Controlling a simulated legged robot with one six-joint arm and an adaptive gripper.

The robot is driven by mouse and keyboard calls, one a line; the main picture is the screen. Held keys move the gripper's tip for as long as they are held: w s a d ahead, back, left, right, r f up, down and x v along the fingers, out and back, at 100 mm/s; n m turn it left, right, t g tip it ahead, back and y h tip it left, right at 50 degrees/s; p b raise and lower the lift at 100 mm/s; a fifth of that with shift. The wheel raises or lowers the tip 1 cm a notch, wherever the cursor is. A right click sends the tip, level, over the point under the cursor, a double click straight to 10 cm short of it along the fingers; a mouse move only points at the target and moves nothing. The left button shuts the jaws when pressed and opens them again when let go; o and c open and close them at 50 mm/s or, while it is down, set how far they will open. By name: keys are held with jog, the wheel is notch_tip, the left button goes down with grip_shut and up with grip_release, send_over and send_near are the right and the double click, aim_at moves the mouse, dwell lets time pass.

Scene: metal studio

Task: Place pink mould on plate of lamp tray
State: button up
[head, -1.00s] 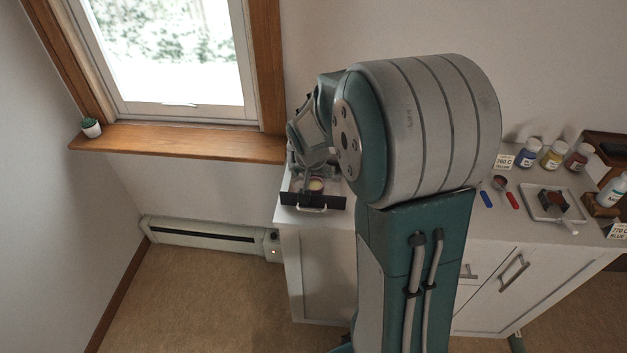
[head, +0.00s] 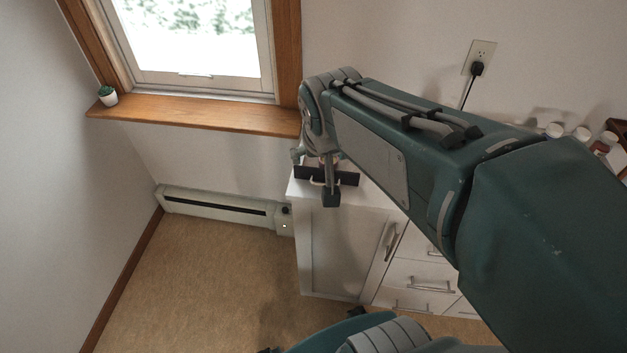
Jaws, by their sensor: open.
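The lamp tray (head: 347,178) shows a dark front panel with a pale handle, on the left end of the white cabinet top. Most of its inside, with the plate, is hidden behind my arm and gripper. A small reddish patch shows just behind the panel; I cannot tell whether it is the pink mould. My gripper (head: 314,176) is at the tray's front, pointing down. One dark fingertip hangs in front of the panel and the other finger is at its left, apart. It is open, and I see nothing held in it.
The white cabinet (head: 335,245) has drawers and handles below. My arm covers most of its top. Several capped bottles (head: 581,134) stand at the back right. A wooden window sill (head: 200,116) with a small potted plant (head: 108,96) is at left. A heater (head: 215,206) runs along the wall.

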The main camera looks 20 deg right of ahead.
jog(key=s+a+r+n+y, duration=0.1)
jog(key=s+a+n, duration=0.2)
jog(key=s, duration=0.7)
jog(key=shift+a+r+t, duration=0.25)
jog(key=shift+a+t, duration=0.15)
jog(key=shift+a, duration=0.3)
jog(key=shift+d, duration=0.15)
